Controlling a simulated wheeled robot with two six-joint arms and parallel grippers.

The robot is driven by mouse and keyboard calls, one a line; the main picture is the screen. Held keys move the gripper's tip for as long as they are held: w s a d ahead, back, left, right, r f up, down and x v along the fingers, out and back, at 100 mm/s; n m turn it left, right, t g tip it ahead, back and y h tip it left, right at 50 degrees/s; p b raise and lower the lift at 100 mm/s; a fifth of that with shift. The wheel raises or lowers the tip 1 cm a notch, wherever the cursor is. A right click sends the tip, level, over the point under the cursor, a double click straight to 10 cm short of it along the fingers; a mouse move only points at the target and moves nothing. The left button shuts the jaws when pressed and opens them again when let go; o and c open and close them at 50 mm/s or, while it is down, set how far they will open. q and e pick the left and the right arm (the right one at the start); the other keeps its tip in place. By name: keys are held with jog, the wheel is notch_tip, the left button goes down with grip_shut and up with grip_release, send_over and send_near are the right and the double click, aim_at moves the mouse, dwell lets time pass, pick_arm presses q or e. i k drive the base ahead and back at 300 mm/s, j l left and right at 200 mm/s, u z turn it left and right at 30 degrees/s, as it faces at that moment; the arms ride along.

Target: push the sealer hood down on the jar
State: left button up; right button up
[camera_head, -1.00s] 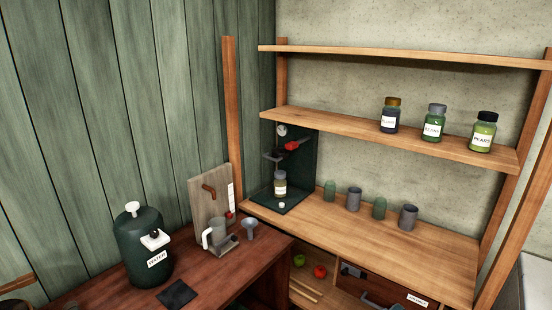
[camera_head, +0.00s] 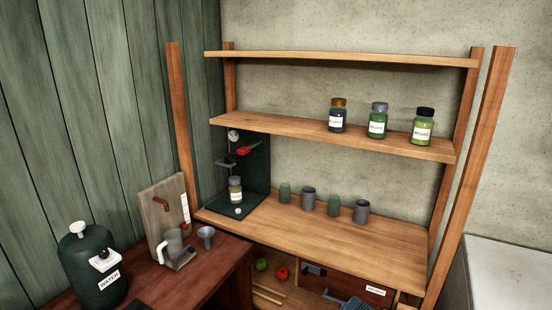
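The sealer (camera_head: 258,165) is a dark green stand at the left end of the shelf unit's counter, with a round white dial near its top and a red lever (camera_head: 243,151). Its dark hood (camera_head: 227,163) sticks out from the back panel. A small jar (camera_head: 235,191) with a grey lid and pale label stands upright on the sealer's base, below the hood, with a small gap seeming to show between them. A white knob is at the base's front. Neither of my grippers can be made out.
Mugs and cups (camera_head: 308,200) stand along the counter (camera_head: 370,240), right of the sealer. Three labelled jars (camera_head: 377,121) stand on the shelf above. A green water container (camera_head: 88,265), white-handled jug (camera_head: 172,245) and funnel (camera_head: 206,235) are on the lower left table. A drawer (camera_head: 345,282) is below.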

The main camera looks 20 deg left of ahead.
aim_at(232, 160)
jog(key=i, duration=0.7)
jog(key=i+l+u, duration=0.1)
jog(key=i+u, duration=0.15)
jog(key=i, duration=0.15)
jog(key=u, duration=1.4)
